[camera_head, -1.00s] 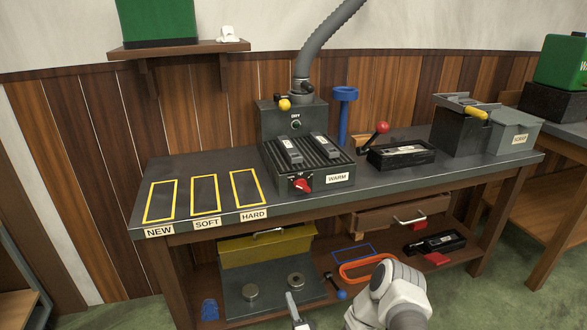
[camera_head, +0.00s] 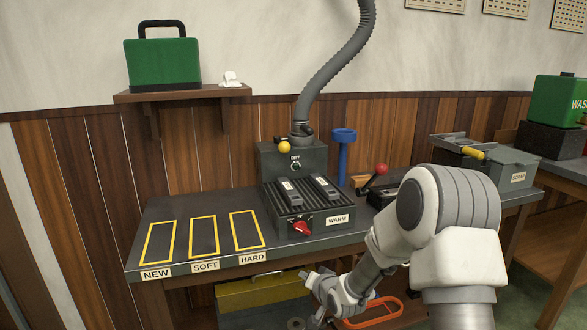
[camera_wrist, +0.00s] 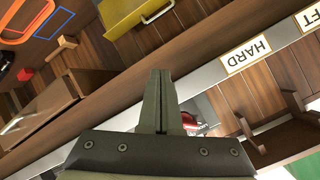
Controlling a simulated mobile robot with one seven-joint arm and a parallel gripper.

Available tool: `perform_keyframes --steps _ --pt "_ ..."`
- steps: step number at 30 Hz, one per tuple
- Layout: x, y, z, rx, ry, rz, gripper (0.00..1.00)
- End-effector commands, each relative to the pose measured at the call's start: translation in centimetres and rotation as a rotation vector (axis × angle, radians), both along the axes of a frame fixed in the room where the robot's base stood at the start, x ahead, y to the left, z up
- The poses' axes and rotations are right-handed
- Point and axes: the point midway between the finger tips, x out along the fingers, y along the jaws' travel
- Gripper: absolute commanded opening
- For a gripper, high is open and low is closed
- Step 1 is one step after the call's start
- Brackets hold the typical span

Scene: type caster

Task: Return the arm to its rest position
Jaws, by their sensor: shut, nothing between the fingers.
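My white arm (camera_head: 440,220) reaches in from the lower right in the head view. My gripper (camera_head: 306,276) is in front of the bench's front edge, below the HARD label, at about the height of the yellow box under the bench. In the wrist view my gripper (camera_wrist: 159,80) has its two fingers pressed together with nothing between them. Nothing hangs from it. My forearm hides part of the bench's right side in the head view.
The workbench (camera_head: 190,265) carries a heater marked WARM (camera_head: 310,205) with two dark blocks, and yellow-outlined slots. Below it are a yellow box (camera_head: 255,296) and an orange ring (camera_head: 372,312). The HARD label (camera_wrist: 246,54) and bench edge show close in the wrist view.

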Motion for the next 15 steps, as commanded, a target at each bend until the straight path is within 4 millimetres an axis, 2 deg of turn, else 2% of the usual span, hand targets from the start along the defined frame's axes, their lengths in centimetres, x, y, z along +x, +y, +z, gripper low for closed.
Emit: perform_keyframes --steps 1,8,15 --pt "-0.4 -0.6 1.8 -0.047 0.003 0.002 0.00" --pt "-3.6 -3.5 7.7 -0.240 0.063 0.003 0.00" --pt "-8.9 -6.3 13.3 -0.397 0.141 -0.002 0.00"
